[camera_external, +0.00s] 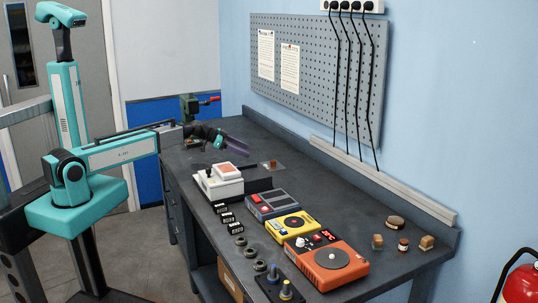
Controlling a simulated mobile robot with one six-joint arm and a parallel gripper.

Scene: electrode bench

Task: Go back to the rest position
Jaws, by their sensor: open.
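My gripper (236,146) is at the end of my teal arm, which reaches from the left out over the far part of the dark bench (285,150). It is open, and I see nothing between its fingers. It is above and behind a white device with an orange top (220,182). A small brown block (271,164) lies on the bench to the right of and below the gripper. The fingertips are small in this view, so their exact height above the bench is hard to tell.
A grey device (272,205), a yellow device (292,226) and an orange device (327,262) line the bench toward the front. A green vise-like tool (190,106) stands behind my arm. Several small parts sit at the right. A pegboard (320,75) hangs on the wall.

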